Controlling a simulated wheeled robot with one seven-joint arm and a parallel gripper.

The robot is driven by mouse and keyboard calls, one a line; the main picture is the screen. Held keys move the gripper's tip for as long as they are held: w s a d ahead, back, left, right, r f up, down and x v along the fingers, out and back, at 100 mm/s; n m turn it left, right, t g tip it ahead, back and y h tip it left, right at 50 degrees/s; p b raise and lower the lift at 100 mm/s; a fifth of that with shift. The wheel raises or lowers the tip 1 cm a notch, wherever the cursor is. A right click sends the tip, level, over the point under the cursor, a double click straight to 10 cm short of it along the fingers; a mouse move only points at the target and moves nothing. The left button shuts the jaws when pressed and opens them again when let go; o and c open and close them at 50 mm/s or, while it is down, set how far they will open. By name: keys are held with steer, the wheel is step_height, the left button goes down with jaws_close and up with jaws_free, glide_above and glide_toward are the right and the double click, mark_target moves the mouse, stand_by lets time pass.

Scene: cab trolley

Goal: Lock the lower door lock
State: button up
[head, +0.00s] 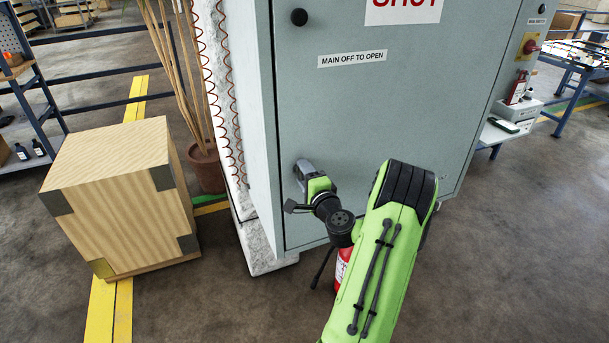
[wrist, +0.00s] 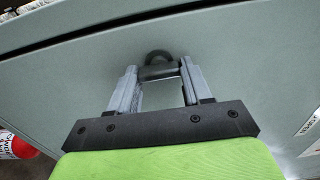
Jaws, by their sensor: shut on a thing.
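The grey cabinet door (head: 420,110) is closed, with a "MAIN OFF TO OPEN" label (head: 352,59) on it. The upper lock (head: 299,17), a round black knob, sits near the door's left edge. My gripper (head: 303,168) is at the door's lower left and hides the lower lock in the head view. In the wrist view the lower door lock (wrist: 157,57) is a dark, rounded piece between the tips of my gripper (wrist: 159,73). The fingers are shut on it from both sides. Its exact turn angle is hard to tell.
A wooden crate (head: 115,195) stands on the floor left of the cabinet. A potted plant (head: 206,168) is behind it. A red extinguisher (head: 342,268) stands below the door, partly behind my arm. A red switch (head: 531,46) is on the cabinet's right side. Floor at right is clear.

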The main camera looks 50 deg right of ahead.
steer(key=o, duration=1.1)
steer(key=shift+c, duration=0.2)
steer(key=shift+s, duration=0.1)
steer(key=b+v, duration=1.2)
steer(key=v, duration=0.3)
steer(key=shift+s+a, duration=0.15)
steer(key=shift+s, duration=0.1)
